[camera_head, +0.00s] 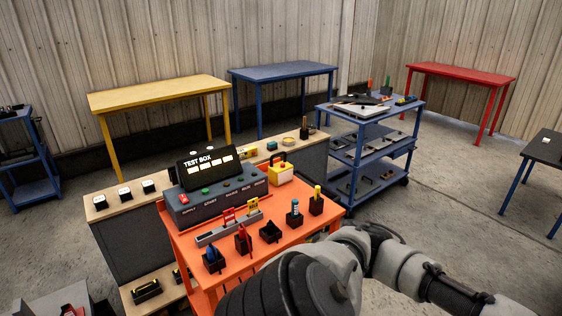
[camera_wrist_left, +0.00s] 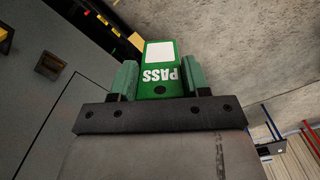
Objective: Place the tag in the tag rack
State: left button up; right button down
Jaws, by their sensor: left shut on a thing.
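In the left wrist view a green tag (camera_wrist_left: 153,91) with a white patch and the word PASS is held between the two green fingers of my left gripper (camera_wrist_left: 160,78). The jaws are shut on its sides. Floor and a dark grey cabinet side show behind it. In the head view the likely tag rack is a long grey bar (camera_head: 212,238) on the orange bench, with a red tag (camera_head: 229,215) and a yellow tag (camera_head: 253,207) upright in it. The green tag and both grippers are not visible in the head view.
The orange bench (camera_head: 270,249) carries a test box (camera_head: 205,205), a yellow box with a red button (camera_head: 281,174) and several small black holders with coloured items. A blue cart (camera_head: 360,150) stands behind to the right. My grey arm links fill the lower right. Open floor lies right.

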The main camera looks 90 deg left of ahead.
aim_at(206, 241)
jog(key=u, duration=2.1)
jog(key=i+u, duration=0.2)
jog(key=u, duration=0.2)
jog(key=i+u, duration=0.2)
jog(key=u, duration=0.2)
jog(key=i+u, duration=0.2)
jog(key=u, duration=0.2)
jog(key=i+l+u, duration=0.15)
jog(key=u, duration=0.25)
